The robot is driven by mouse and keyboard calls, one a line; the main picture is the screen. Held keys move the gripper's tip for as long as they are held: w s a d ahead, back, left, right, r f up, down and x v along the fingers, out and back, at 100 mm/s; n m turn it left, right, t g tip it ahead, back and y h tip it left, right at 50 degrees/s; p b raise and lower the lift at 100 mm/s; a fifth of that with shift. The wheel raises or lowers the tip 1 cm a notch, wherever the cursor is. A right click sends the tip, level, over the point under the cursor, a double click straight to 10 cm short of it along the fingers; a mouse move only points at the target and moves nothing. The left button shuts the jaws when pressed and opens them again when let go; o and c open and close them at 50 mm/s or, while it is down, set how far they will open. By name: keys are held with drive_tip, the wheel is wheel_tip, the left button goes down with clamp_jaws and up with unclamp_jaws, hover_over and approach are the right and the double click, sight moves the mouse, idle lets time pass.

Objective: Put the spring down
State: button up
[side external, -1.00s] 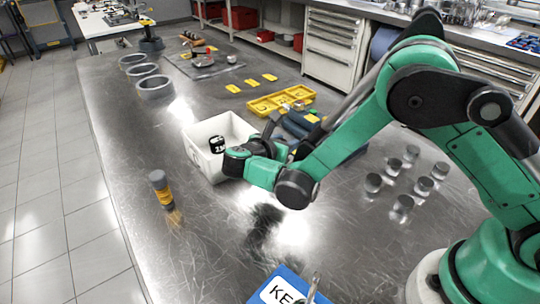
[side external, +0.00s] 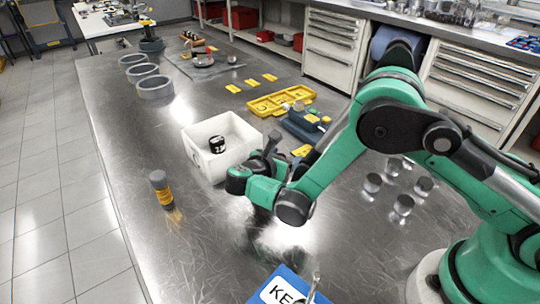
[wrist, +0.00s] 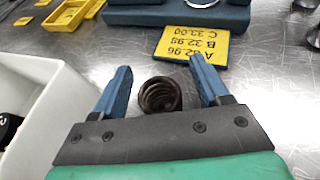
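A dark coiled spring (wrist: 159,94) is on the steel table in the wrist view, between the two blue fingers of my gripper (wrist: 162,84). There is a visible gap on each side of it, so the fingers are open and not pressing on it. In the side view my gripper (side external: 271,146) is low over the table, just right of the white bin. The spring cannot be made out in that view.
The white bin (side external: 189,149) holds a black labelled part (side external: 217,144); its wall (wrist: 62,118) is close left of my gripper. A yellow number card (wrist: 192,45) and a blue-grey case (side external: 300,128) are beyond. Several metal cylinders (side external: 403,204) stand to the right.

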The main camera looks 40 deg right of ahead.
drive_tip(key=shift+a+r, duration=0.2)
drive_tip(key=shift+r, duration=0.05)
drive_tip(key=v, duration=1.1)
drive_tip(key=shift+s+a+r, duration=0.1)
drive_tip(key=s+d+r+m+t+y, duration=0.1)
drive_tip(key=s+d+r+m+y, duration=0.3)
drive_tip(key=m, duration=0.6)
drive_tip(key=s+d+r+m+y, duration=0.4)
drive_tip(key=d+m+y, duration=0.3)
drive_tip(key=m, duration=0.4)
drive_tip(key=shift+s+d+t+y, duration=0.3)
drive_tip(key=shift+t+y, duration=0.1)
drive_tip(key=shift+y, duration=0.3)
drive_tip(key=shift+o, duration=0.5)
drive_tip(key=shift+s+m, duration=0.15)
drive_tip(key=shift+m, duration=0.55)
